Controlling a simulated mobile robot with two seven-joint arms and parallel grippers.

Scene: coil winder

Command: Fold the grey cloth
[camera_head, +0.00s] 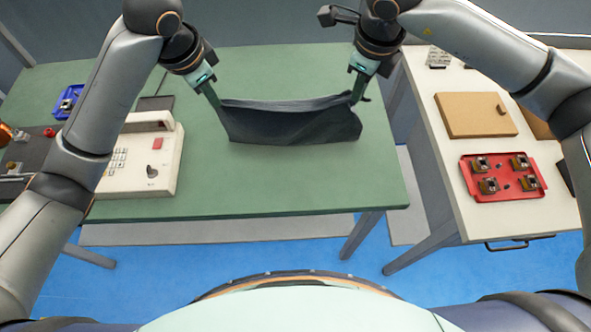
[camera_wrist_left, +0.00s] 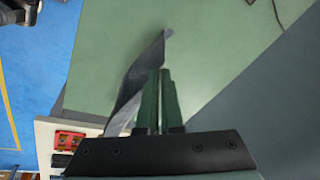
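The dark grey cloth (camera_head: 290,125) hangs between my two grippers over the green table (camera_head: 250,190). Its upper edge is stretched nearly straight and its lower part drops toward the tabletop; I cannot tell whether it touches. My left gripper (camera_head: 216,100) is at the cloth's upper left corner, fingers together on it. In the left wrist view the closed fingers (camera_wrist_left: 158,75) have the cloth (camera_wrist_left: 138,82) running away from them. My right gripper (camera_head: 358,95) is at the upper right corner, seemingly shut on it, with a small bit of cloth sticking out beyond the fingers.
A cream keypad machine (camera_head: 140,165) stands left of the cloth. A blue bin (camera_head: 68,101) lies at the far left. On the right, a white table (camera_head: 445,160) holds a brown board (camera_head: 470,115) and a red tray (camera_head: 505,192) of parts. The green table's front is clear.

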